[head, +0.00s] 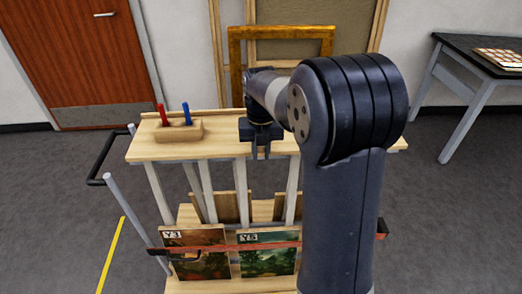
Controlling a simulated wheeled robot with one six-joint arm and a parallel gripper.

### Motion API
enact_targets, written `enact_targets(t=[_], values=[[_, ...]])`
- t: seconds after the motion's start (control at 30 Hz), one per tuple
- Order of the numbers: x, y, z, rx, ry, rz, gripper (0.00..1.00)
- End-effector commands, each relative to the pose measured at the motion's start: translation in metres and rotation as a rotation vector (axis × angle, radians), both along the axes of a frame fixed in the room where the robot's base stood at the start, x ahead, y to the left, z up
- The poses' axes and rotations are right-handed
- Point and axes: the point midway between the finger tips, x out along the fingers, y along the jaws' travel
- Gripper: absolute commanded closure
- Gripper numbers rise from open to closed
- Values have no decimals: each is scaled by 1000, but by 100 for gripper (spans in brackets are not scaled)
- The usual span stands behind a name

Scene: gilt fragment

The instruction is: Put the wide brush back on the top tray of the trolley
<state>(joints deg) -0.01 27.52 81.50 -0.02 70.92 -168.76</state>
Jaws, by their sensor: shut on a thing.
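The trolley's top tray (218,148) is a pale wooden board with a low rim at the back. My gripper (261,154) points down at the middle of the tray, with its fingertips near the tray's front edge in the picture. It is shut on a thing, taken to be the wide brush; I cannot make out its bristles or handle. Whether it touches the tray I cannot tell. My arm hides part of the tray's right side.
A wooden block (180,131) with a red and a blue upright piece stands on the tray's left. Pictures (196,252) stand on the lower shelf behind a red strap (215,248). A gold frame (233,75) leans behind. A dark table (470,50) is at right.

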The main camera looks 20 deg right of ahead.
Motion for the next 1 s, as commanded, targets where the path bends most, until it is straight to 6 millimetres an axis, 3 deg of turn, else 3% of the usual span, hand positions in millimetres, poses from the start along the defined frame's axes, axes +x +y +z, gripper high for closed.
enact_targets(t=[0.2,0.23,0.5,0.83,1.0], values=[[0,0,-4,0,0,0,100],[0,0,-4,0,0,0,80],[0,0,-3,0,0,0,59],[1,0,5,0,-3,0,59],[1,0,33,0,-6,0,59]])
